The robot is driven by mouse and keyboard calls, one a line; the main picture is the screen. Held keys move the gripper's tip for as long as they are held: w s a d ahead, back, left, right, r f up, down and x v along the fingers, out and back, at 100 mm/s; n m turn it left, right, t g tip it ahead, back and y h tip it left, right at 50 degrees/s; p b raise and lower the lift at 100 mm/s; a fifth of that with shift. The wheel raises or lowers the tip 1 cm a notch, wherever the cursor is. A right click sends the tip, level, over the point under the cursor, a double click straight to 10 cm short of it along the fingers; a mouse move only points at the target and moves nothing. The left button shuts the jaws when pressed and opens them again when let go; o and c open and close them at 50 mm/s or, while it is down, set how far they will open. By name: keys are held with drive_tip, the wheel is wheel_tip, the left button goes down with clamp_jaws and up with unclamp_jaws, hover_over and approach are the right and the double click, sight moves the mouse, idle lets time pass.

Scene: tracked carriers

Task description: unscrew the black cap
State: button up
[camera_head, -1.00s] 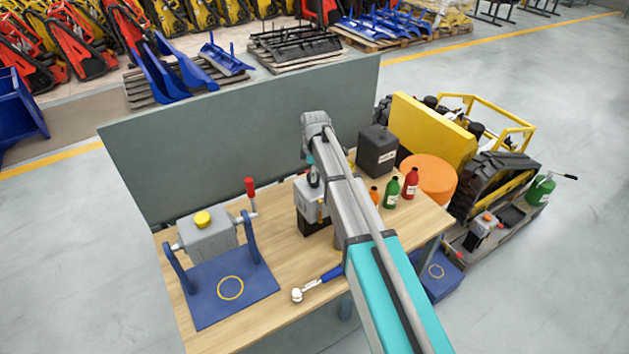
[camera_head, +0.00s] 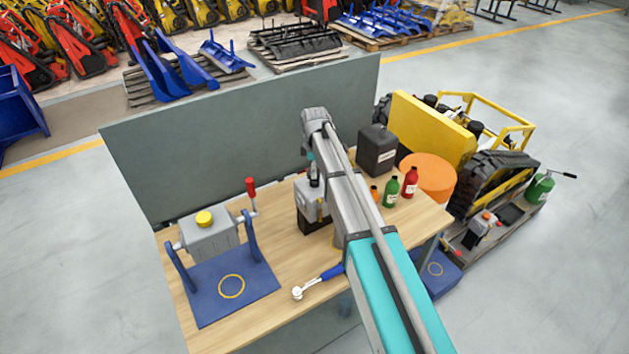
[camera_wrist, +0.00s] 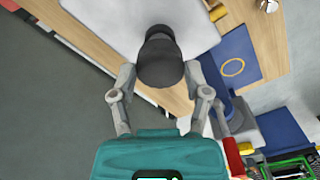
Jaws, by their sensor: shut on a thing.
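The black cap (camera_wrist: 160,60) stands out of a pale grey housing (camera_wrist: 115,22) in the wrist view. My gripper (camera_wrist: 160,78) has one finger on each side of the cap and is shut on it. In the head view the grey housing (camera_head: 309,193) has a dark lower part and stands on the workbench. The cap (camera_head: 314,178) shows there only as a small dark patch beside my arm, which hides much of this spot.
A blue stand (camera_head: 225,290) holds a grey box with a yellow cap (camera_head: 204,218). A ratchet wrench (camera_head: 315,283) lies near the bench's front edge. Green (camera_head: 391,193) and red (camera_head: 410,182) bottles and a black canister (camera_head: 377,150) stand at right. A grey panel (camera_head: 240,135) rises behind.

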drive_tip(key=shift+r+p, duration=1.3)
drive_tip(key=shift+r, duration=0.2)
